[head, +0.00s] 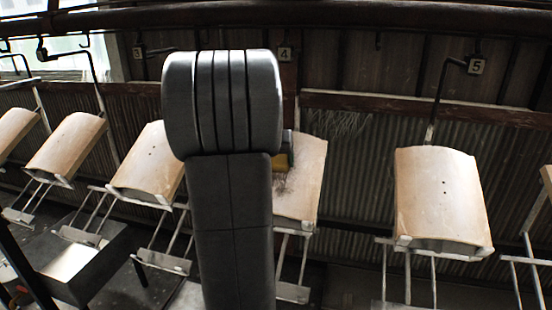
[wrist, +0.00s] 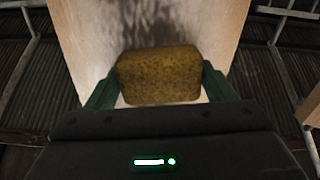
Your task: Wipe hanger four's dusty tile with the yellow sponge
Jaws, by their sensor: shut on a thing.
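The yellow sponge (wrist: 159,76) is held between the two green fingers of my gripper (wrist: 160,88) in the wrist view. Hanger four's tile (head: 303,185) hangs under the plate marked 4 (head: 284,54), partly hidden behind my arm in the head view. A dark dusty smudge (wrist: 150,28) shows on the tile beyond the sponge in the wrist view. In the head view a small yellow part of the sponge (head: 281,162) shows at the tile's face, beside my arm. The sponge is over the tile; I cannot tell whether it touches.
Hanger five's tile (head: 440,198) hangs to the right under the plate marked 5 (head: 476,66). Another tile (head: 146,168) hangs just left of my arm, with more tiles farther left. A rail (head: 400,17) runs along the top. A dark box (head: 85,262) stands at lower left.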

